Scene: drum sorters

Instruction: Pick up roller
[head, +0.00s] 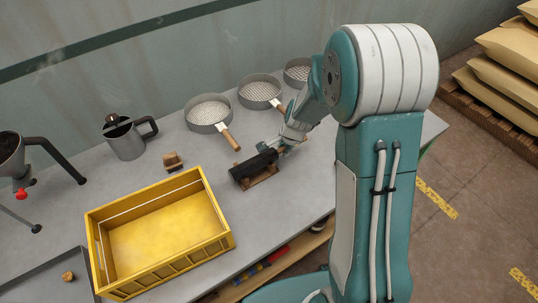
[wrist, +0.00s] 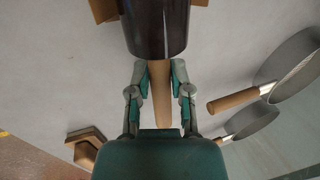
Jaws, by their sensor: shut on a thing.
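The roller (head: 250,170) is a black cylinder with a wooden handle. It lies at a wooden cradle (head: 264,181) on the grey table. In the wrist view the dark roller body (wrist: 157,28) is at the top, with its light wooden handle (wrist: 161,95) pointing towards my wrist. My gripper (head: 284,149) reaches in from the right at the handle end. In the wrist view my gripper (wrist: 160,72) has one finger on each side of the handle, shut on it close to the body. I cannot tell whether the roller is lifted off the cradle.
A yellow crate (head: 222,243) stands at the front left of the table. Several sieves stand along the wall, the nearest sieve (head: 209,113) having a wooden handle. A metal jug (head: 125,143) and a small wooden block (head: 173,161) are further left. Bare table surrounds the cradle.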

